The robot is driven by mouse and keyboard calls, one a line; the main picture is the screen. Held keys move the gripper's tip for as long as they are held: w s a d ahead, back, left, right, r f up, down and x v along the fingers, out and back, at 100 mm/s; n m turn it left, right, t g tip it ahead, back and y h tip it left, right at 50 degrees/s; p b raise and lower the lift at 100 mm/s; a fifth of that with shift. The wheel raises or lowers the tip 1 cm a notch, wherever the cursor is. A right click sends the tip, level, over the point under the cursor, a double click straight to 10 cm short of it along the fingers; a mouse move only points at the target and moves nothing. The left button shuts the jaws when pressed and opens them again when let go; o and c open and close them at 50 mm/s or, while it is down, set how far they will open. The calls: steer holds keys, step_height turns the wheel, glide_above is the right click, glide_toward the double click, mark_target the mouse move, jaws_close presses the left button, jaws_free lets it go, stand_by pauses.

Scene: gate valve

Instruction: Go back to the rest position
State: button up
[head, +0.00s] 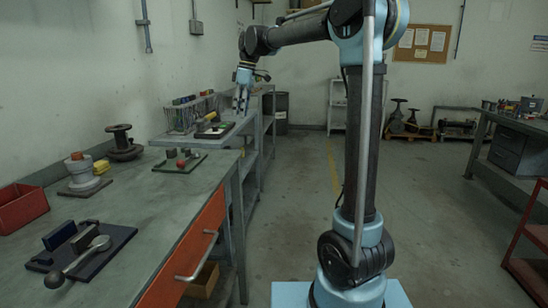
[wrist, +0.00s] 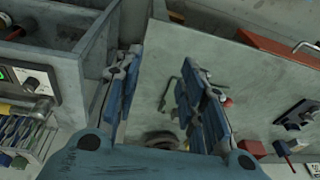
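My gripper (head: 241,104) hangs from my outstretched arm, pointing down near the far end of the left workbench (head: 185,200). In the head view it overlaps the tray area, and its height above the surface is hard to tell. In the wrist view, the two blue fingers of my gripper (wrist: 160,72) are wide apart with nothing held between them. Grey surface and a bent dark tool (wrist: 168,94) show beyond the gap. A grey flanged fitting with an orange top (head: 82,172) stands on the bench, well apart from my gripper.
A dark board with a ball-ended lever (head: 78,258) and a red bin (head: 20,208) are on the near bench. A dark spool (head: 123,143) and a wire rack (head: 184,113) stand farther back. Another bench (head: 510,150) is at right. The floor between (head: 440,210) is clear.

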steer(key=s+d+f+m+t, duration=0.1)
steer(key=s+d+f+m, duration=0.35)
steer(key=s+d, duration=0.45)
steer(key=s+d+f+m+t, duration=0.1)
steer(key=s+d+f+m, duration=0.5)
steer(key=d, duration=0.6)
steer(key=s+d+f+m+h, duration=0.1)
steer(key=s+d+f+m, duration=0.2)
steer(key=s+f, duration=0.6)
steer(key=s+d+f+m+t+h, duration=0.1)
steer(key=s+d+f+m, duration=0.2)
steer(key=s+d+f, duration=0.5)
steer(key=shift+s+f, duration=0.55)
steer(key=shift+f, duration=0.4)
steer(key=shift+a, duration=0.1)
steer(key=shift+w+f, duration=0.2)
steer(key=shift+w, duration=0.2)
